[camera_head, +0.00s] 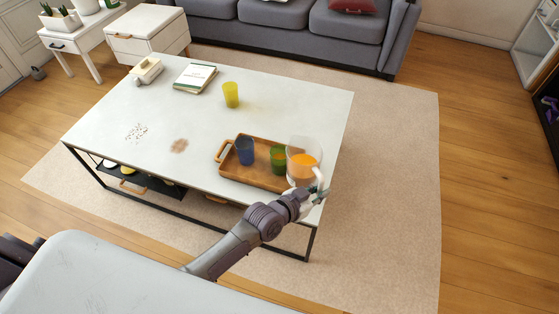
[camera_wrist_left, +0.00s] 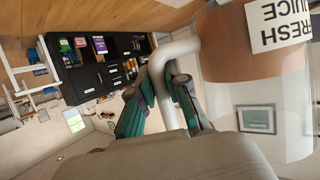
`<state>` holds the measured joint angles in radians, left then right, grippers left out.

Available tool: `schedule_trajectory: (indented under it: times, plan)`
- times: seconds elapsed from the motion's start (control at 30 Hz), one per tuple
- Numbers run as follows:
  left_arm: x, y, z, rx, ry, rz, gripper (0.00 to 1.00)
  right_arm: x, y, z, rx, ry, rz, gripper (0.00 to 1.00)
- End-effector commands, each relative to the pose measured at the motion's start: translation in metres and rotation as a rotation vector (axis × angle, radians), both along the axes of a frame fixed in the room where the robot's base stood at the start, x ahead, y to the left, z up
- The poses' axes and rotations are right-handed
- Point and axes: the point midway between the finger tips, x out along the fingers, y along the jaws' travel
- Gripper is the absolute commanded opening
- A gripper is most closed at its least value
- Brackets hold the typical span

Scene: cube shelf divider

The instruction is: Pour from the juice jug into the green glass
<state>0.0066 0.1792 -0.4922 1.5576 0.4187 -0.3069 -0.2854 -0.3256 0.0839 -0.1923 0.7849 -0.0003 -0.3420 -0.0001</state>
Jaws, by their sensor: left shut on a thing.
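The clear juice jug (camera_head: 303,160) with orange juice is at the right end of the wooden tray. The green glass (camera_head: 278,160) stands on the tray just left of the jug, with an orange tint low on it. My left gripper (camera_head: 318,191) is shut on the jug's pale handle. In the left wrist view the fingers (camera_wrist_left: 164,98) close around the handle (camera_wrist_left: 166,78), and the jug (camera_wrist_left: 250,75) with its "FRESH JUICE" label fills the upper right. I cannot tell how far the jug tilts or whether it touches the tray. My right gripper is not in view.
The tray (camera_head: 234,172) also holds a blue glass (camera_head: 245,151), left of the green one. A yellow glass (camera_head: 231,95), books (camera_head: 195,77) and a white object (camera_head: 147,71) stand farther back on the white table (camera_head: 300,100). Crumbs and a brown stain lie on the left part.

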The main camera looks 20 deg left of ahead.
Motion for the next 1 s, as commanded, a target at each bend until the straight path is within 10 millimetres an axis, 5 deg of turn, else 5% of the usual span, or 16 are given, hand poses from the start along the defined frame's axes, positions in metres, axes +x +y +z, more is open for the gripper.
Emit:
schedule_trajectory:
  times: [0.37,0.57,1.0]
  plan:
    - [-0.018,-0.019,0.024,-0.003,-0.003,0.000,0.00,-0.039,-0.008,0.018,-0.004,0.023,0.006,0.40]
    - [-0.028,-0.029,0.033,-0.001,-0.004,0.000,0.00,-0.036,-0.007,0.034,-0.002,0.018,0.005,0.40]
    - [-0.030,-0.031,0.031,-0.001,-0.005,0.000,0.00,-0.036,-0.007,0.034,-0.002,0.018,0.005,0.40]
